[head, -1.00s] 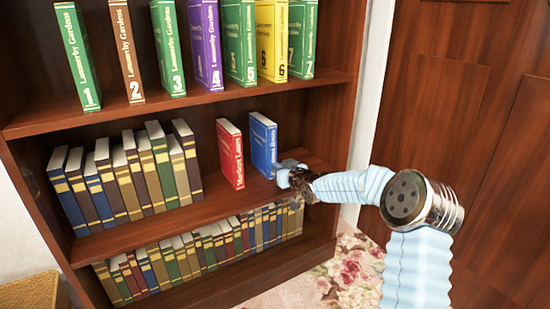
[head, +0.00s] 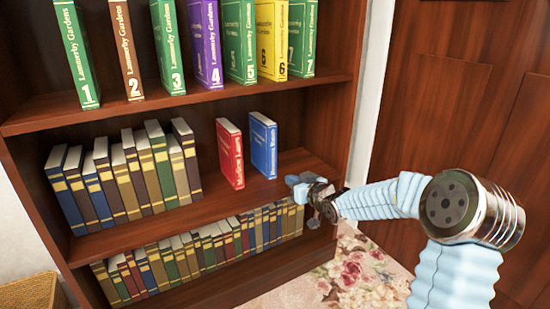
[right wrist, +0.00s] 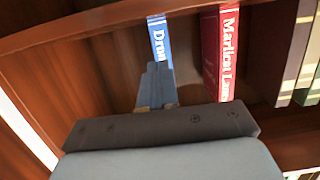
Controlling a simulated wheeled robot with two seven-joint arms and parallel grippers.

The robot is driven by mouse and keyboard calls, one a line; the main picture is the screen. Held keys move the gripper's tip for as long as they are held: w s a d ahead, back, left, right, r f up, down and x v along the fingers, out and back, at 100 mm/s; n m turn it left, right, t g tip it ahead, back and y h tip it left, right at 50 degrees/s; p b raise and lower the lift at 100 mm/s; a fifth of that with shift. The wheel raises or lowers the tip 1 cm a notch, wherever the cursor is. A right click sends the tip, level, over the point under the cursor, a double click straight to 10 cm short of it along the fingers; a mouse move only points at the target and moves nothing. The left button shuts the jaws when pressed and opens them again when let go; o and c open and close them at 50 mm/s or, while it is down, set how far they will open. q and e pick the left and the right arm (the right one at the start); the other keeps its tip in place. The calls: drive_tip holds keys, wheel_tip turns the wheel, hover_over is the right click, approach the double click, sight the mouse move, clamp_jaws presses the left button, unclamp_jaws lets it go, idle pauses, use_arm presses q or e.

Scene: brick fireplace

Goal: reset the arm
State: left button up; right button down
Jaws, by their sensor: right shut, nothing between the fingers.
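My right gripper (head: 302,186) is in front of the middle shelf's right part, near its front edge. It is shut and holds nothing; in the right wrist view its closed fingers (right wrist: 156,88) point toward the shelf. A blue book (head: 263,145) stands upright on the middle shelf behind and left of the gripper, apart from it in the head view. The blue book also shows in the right wrist view (right wrist: 160,40), just beyond the fingertips. A red book (head: 230,153) stands left of the blue one. My left gripper is not in view.
The wooden bookcase (head: 200,219) has numbered books on the top shelf and rows of old books on the middle and lower shelves. A wooden door (head: 460,110) is at the right. A floral rug (head: 350,270) lies below. A wicker basket (head: 28,293) is at lower left.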

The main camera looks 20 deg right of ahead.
drive_tip(key=shift+s, duration=0.5)
